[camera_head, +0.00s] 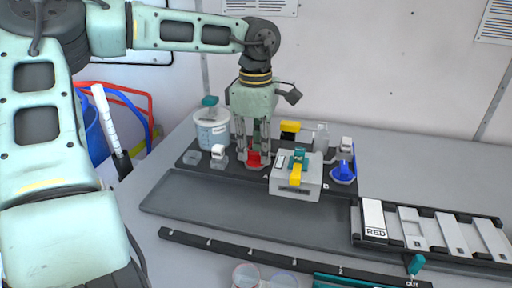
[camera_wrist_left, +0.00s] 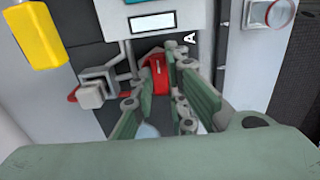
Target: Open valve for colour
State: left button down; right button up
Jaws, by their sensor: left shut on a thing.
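My left gripper (camera_head: 253,158) points down at the black station base, with its fingers on either side of a red valve piece (camera_head: 253,161). It is shut on this red piece, which also shows between the fingers in the left wrist view (camera_wrist_left: 155,76). A blue valve piece (camera_head: 343,172) sits at the right end of the base, near the letter B. A grey box (camera_head: 297,185) with a yellow lever (camera_head: 296,174) and a teal top stands right of the gripper. A white card (camera_head: 374,219) reads RED. My right gripper is out of view.
A clear tank (camera_head: 212,130) with a teal cap stands left of the gripper. A black rack (camera_head: 430,236) with light slides lies at the right. A numbered black strip (camera_head: 285,261) and clear dishes (camera_head: 262,277) are in front. The grey tray (camera_head: 225,208) between is bare.

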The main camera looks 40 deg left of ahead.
aim_at(255, 153)
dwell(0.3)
pick_arm(q)
jog(key=c, duration=1.7)
grip_release()
jog(key=shift+c, duration=0.2)
notch_tip(255, 153, up, 12)
